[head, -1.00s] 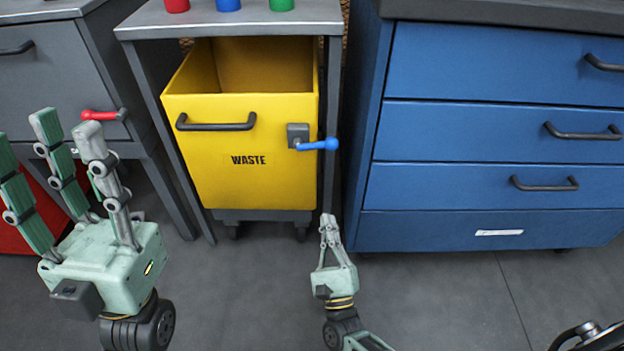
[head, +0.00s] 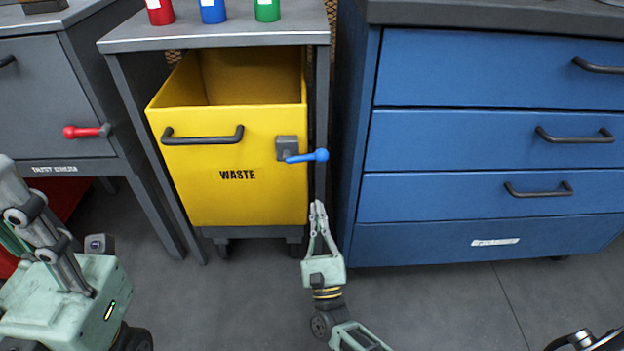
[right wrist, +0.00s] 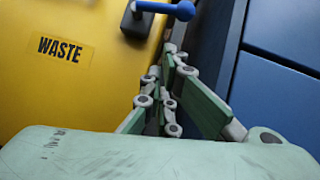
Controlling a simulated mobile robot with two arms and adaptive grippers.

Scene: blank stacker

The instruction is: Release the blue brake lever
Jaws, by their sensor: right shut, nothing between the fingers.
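The blue brake lever (head: 308,156) sits on a grey mount (head: 287,148) on the front of the yellow waste bin (head: 200,200). It points right, roughly level. My right gripper (head: 317,206) is shut and empty, below the lever and near the bin's lower right corner. In the right wrist view the blue lever (right wrist: 168,9) is at the top edge, beyond the shut fingers (right wrist: 170,52) and apart from them.
The bin stands under a grey table (head: 215,35) bearing red, blue and green cups. A blue drawer cabinet (head: 440,235) stands close on the right. A grey cabinet with a red handle (head: 85,131) is on the left.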

